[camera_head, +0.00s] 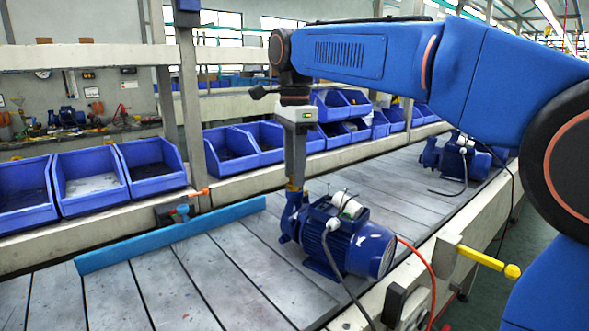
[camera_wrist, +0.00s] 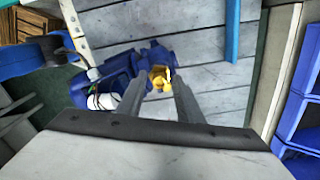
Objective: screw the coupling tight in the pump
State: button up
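The blue pump (camera_head: 345,245) stands on the grey conveyor, its ribbed motor body to the right and its upright port (camera_head: 291,217) at the left. The yellow coupling (camera_head: 293,188) sits at the top of this port. My gripper (camera_head: 294,182) points straight down over it, its fingertips at the coupling's height. In the wrist view the coupling (camera_wrist: 158,76) shows between the two fingertips (camera_wrist: 160,78), which appear to close on both its sides. The fingers partly hide it, so I cannot see how deep it sits in the port.
A light blue rail (camera_head: 170,237) lies left of the pump. Blue bins (camera_head: 88,180) line the shelf behind. A second pump (camera_head: 455,158) stands farther right. A red cable (camera_head: 425,262) and a yellow-tipped lever (camera_head: 490,262) are at the front edge.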

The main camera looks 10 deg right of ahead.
jog(key=shift+n, duration=1.2)
jog(key=shift+n, duration=1.7)
jog(key=shift+n, duration=1.7)
jog(key=shift+n, duration=1.8)
